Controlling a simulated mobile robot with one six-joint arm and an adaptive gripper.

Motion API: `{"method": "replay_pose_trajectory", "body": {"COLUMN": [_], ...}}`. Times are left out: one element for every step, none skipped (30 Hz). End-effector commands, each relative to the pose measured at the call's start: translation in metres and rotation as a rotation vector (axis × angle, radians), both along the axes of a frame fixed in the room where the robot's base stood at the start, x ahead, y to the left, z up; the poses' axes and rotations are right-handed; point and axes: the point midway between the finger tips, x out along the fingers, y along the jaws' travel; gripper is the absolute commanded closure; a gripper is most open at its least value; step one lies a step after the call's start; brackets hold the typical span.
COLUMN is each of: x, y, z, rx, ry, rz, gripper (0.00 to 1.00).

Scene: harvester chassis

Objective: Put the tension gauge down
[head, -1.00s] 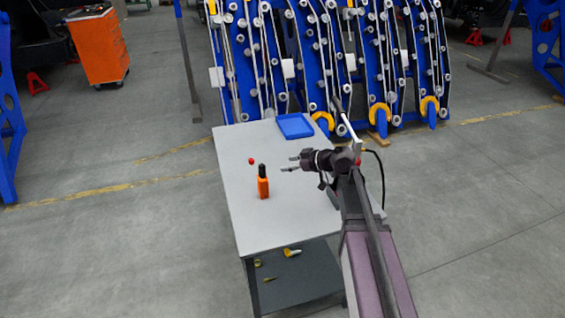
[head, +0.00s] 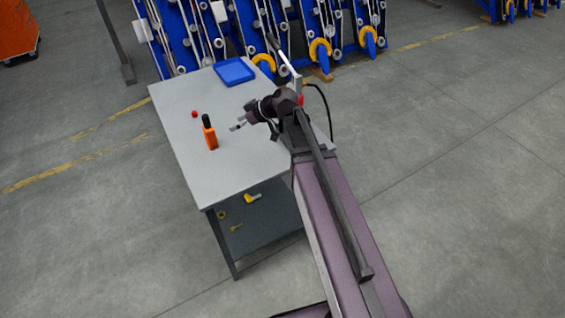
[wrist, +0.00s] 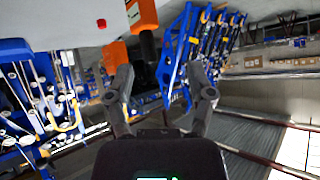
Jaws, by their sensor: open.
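The tension gauge (head: 211,137), an orange body with a black top, stands upright on the grey table. In the wrist view the gauge (wrist: 142,14) is upside down at the top edge, partly cut off, its black end pointing down. My gripper (head: 237,126) is to the right of the gauge, apart from it. In the wrist view my gripper (wrist: 161,85) has its two fingers spread, with nothing held between them. The gauge is beyond the fingertips.
The table (head: 225,170) has free room at its front. A blue tray (head: 234,74) lies at its back, and a small red object (head: 194,114) is behind the gauge. Blue racks (head: 182,40) stand behind the table.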

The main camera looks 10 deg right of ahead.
Motion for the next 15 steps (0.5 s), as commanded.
{"method": "replay_pose_trajectory", "body": {"x": [-0.014, -0.021, -0.03, -0.038, -0.045, -0.055, -0.062, -0.069, -0.079, -0.086, -0.093, -0.103, -0.11, -0.117, -0.126], "y": [-0.003, -0.006, -0.01, -0.014, -0.017, -0.023, -0.027, -0.032, -0.039, -0.044, -0.049, -0.056, -0.062, -0.067, -0.075], "z": [-0.008, -0.013, -0.019, -0.024, -0.029, -0.035, -0.04, -0.044, -0.049, -0.053, -0.056, -0.06, -0.063, -0.066, -0.069], "rx": [-0.029, -0.048, -0.077, -0.099, -0.122, -0.155, -0.178, -0.203, -0.236, -0.261, -0.287, -0.322, -0.347, -0.371, -0.405], "ry": [0.059, 0.098, 0.151, 0.191, 0.233, 0.286, 0.325, 0.363, 0.412, 0.448, 0.482, 0.526, 0.557, 0.586, 0.622], "rz": [-0.019, -0.037, -0.062, -0.085, -0.108, -0.142, -0.171, -0.2, -0.243, -0.277, -0.312, -0.363, -0.402, -0.442, -0.496], "gripper": [0.31, 0.31, 0.31, 0.31, 0.31, 0.31, 0.31, 0.31, 0.31, 0.31, 0.31, 0.31, 0.31, 0.31, 0.31]}}
